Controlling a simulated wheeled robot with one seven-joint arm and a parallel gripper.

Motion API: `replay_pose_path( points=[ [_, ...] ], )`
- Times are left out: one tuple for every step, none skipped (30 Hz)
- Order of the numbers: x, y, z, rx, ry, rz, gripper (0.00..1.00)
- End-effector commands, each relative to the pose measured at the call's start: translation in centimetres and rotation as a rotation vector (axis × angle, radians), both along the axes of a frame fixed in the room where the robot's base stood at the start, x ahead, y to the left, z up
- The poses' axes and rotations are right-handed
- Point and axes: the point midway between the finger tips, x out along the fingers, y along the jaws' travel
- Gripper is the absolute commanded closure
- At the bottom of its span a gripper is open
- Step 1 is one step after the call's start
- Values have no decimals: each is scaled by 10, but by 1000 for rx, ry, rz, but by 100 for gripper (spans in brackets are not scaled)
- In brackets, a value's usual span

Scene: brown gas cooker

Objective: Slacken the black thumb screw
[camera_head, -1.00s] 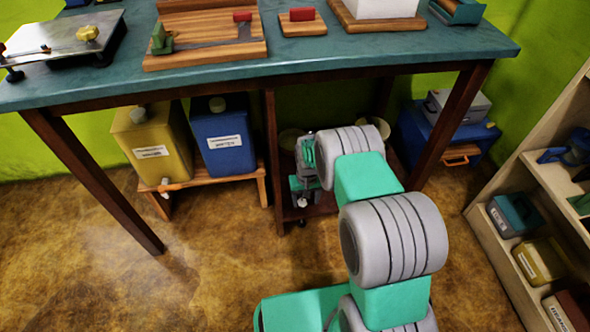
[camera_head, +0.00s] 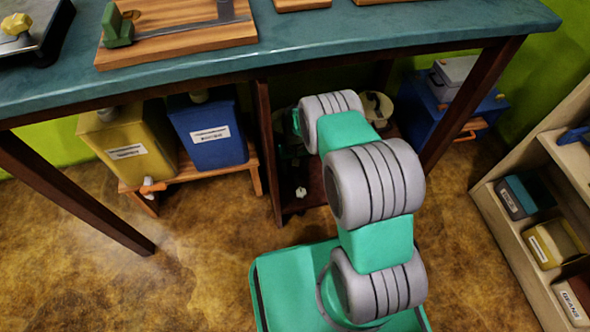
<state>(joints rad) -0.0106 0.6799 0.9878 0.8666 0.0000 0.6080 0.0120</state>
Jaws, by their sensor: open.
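I cannot make out a black thumb screw in this view. A dark plate device with a yellow knob (camera_head: 16,24) stands on the bench at the top left, cut off by the picture edge. My arm reaches toward the dark space under the bench, and its links hide what lies behind them. My gripper does not show; only a bit of green shows beside the far arm link.
The teal bench top (camera_head: 330,47) crosses the picture and carries a wooden board (camera_head: 180,45) with a green block (camera_head: 117,27). Below stand a yellow can (camera_head: 128,145), a blue can (camera_head: 208,130) and a blue box (camera_head: 432,118). Shelves (camera_head: 515,265) stand at right. Floor is clear at lower left.

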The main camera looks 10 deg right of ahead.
Motion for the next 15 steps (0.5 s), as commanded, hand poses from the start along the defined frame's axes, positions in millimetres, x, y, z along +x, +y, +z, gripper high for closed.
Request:
replay_pose_path(
  points=[
    [0,0,-8,0,0,1,40],
    [0,1,-10,0,0,1,40],
    [0,1,-11,0,-1,1,40],
    [0,1,-11,0,-1,1,40],
    [0,1,-11,0,-1,1,40],
    [0,1,-11,0,-1,1,40],
    [0,1,-11,0,-1,1,40],
    [0,1,-11,0,-1,1,40],
    [0,1,-11,0,-1,1,40],
    [0,1,-11,0,-1,1,40],
    [0,1,-11,0,-1,1,42],
    [0,1,-11,0,-1,1,45],
    [0,1,-11,0,-1,1,47],
    [0,1,-11,0,-1,1,50],
    [0,1,-11,0,-1,1,53]
  ],
)
